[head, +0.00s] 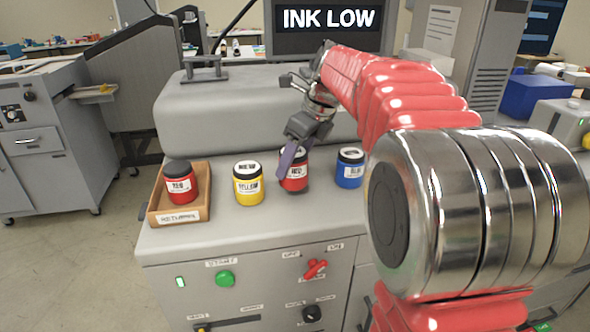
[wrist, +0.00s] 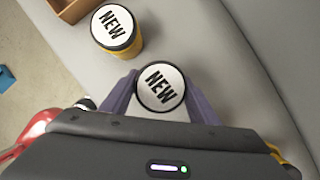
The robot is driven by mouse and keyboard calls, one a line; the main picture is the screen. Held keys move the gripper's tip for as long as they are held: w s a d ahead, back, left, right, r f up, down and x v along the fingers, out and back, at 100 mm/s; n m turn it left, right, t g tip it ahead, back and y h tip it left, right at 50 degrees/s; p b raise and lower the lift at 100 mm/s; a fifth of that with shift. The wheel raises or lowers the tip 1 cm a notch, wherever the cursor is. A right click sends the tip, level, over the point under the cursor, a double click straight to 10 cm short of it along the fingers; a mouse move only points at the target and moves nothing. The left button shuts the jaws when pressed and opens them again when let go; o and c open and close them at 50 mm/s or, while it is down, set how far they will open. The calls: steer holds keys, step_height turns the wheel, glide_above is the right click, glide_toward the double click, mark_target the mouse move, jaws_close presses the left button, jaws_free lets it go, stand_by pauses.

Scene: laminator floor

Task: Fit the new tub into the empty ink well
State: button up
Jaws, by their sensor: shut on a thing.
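A red tub (head: 294,180) with a white lid is between the fingers of my gripper (head: 291,160), in the row with the other tubs. In the wrist view my gripper (wrist: 160,88) is shut around this tub (wrist: 160,86), whose lid reads NEW. I cannot tell whether its base touches the deck. A yellow tub (head: 248,187) stands to its left, and its lid also reads NEW; it shows in the wrist view (wrist: 117,30). A blue tub (head: 349,171) stands to the right. No empty ink well can be made out.
A labelled wooden tray (head: 180,217) at the deck's left end holds a red tub with a dark lid (head: 179,182). The screen (head: 328,22) reads INK LOW. A grey raised cover (head: 230,112) stands behind the tubs. The front panel has a green button (head: 225,278) and a red switch (head: 315,269).

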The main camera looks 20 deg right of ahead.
step_height(320, 180, up, 7)
steer(key=shift+r, duration=0.15)
stand_by(0.9)
